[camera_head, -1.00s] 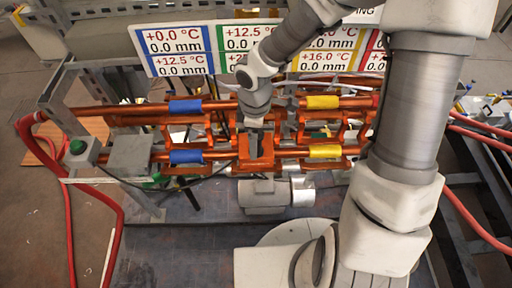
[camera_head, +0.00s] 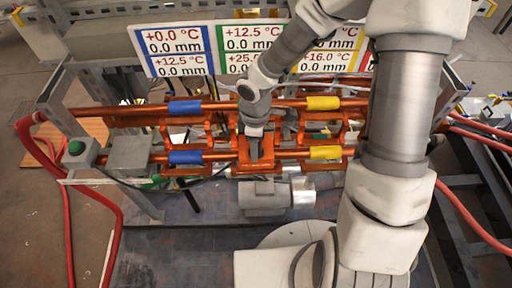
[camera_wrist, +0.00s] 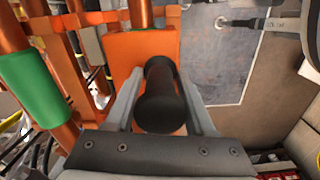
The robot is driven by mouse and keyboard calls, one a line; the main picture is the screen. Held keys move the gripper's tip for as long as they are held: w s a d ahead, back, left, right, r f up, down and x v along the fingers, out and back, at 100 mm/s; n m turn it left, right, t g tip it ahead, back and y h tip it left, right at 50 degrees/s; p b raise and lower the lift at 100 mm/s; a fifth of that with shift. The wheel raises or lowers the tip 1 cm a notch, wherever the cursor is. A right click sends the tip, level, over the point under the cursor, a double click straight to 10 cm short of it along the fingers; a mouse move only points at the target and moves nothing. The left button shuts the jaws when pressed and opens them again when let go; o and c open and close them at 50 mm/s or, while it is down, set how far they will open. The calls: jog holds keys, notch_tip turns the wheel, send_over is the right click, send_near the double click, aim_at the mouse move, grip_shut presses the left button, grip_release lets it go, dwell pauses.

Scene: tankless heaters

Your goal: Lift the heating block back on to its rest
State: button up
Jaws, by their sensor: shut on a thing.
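The heating block (camera_head: 263,167) is an orange block at the middle of the front copper pipe in the head view. In the wrist view the block (camera_wrist: 142,45) lies just beyond my fingers, with a black round handle (camera_wrist: 160,108) standing out of it toward the camera. My gripper (camera_head: 254,143) comes down from above onto the block. In the wrist view its fingers (camera_wrist: 160,90) stand on both sides of the handle and are shut on it. The rest cannot be made out clearly. I cannot tell whether the block touches a support beneath.
Copper pipes with blue (camera_head: 186,157) and yellow (camera_head: 325,152) sleeves run left and right of the block. A grey cylindrical unit (camera_head: 265,194) sits below it. A board of temperature readings (camera_head: 180,50) stands behind. Red hoses (camera_head: 116,225) hang at the left.

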jog(key=shift+r, duration=0.15)
grip_shut()
jog(key=shift+r, duration=0.2)
jog(key=r, duration=0.2)
jog(key=d+r+p, duration=0.1)
jog(key=r, duration=0.1)
jog(key=shift+s+r, duration=0.1)
jog(key=shift+s, duration=0.05)
jog(key=s+d+r+p, duration=0.4)
jog(key=s+d+r, duration=0.2)
jog(key=d, duration=0.2)
jog(key=shift+d, duration=0.4)
jog(key=shift+w+r, duration=0.1)
jog(key=shift+w, duration=0.05)
